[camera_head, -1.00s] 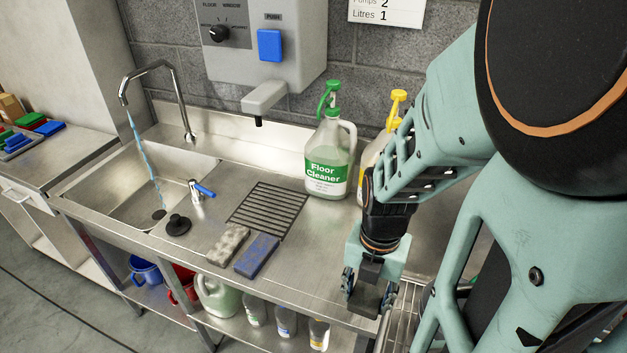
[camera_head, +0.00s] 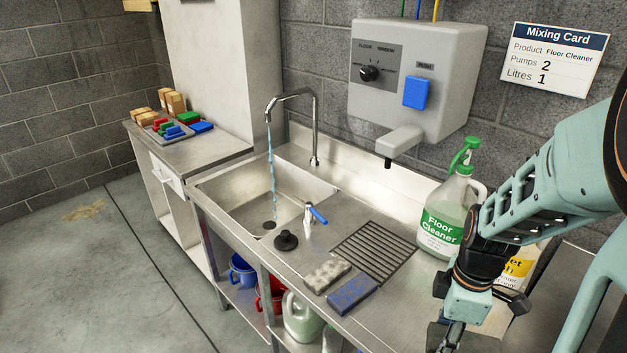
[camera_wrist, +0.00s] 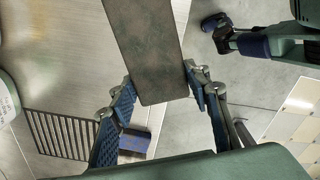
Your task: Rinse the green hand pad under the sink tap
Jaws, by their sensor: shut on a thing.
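My gripper (camera_wrist: 159,78) is shut on a flat, rectangular, dull grey-green pad (camera_wrist: 148,45), seen in the wrist view between the two fingers. In the head view, my gripper (camera_head: 450,335) is at the bottom edge, right of the blue pad; the held pad is hard to make out there. The tap (camera_head: 292,95) stands at the back of the sink (camera_head: 215,190), and a thin blue stream of water (camera_head: 272,170) runs from it into the basin. My gripper and the pad are well to the right of the stream.
A grey pad (camera_head: 326,275) and a blue pad (camera_head: 352,293) lie on the counter before a drain grid (camera_head: 375,250). A black plug (camera_head: 286,240) and blue-handled valve (camera_head: 315,214) stand beside the basin. A green-topped Floor Cleaner jug (camera_head: 440,225) stands behind my arm.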

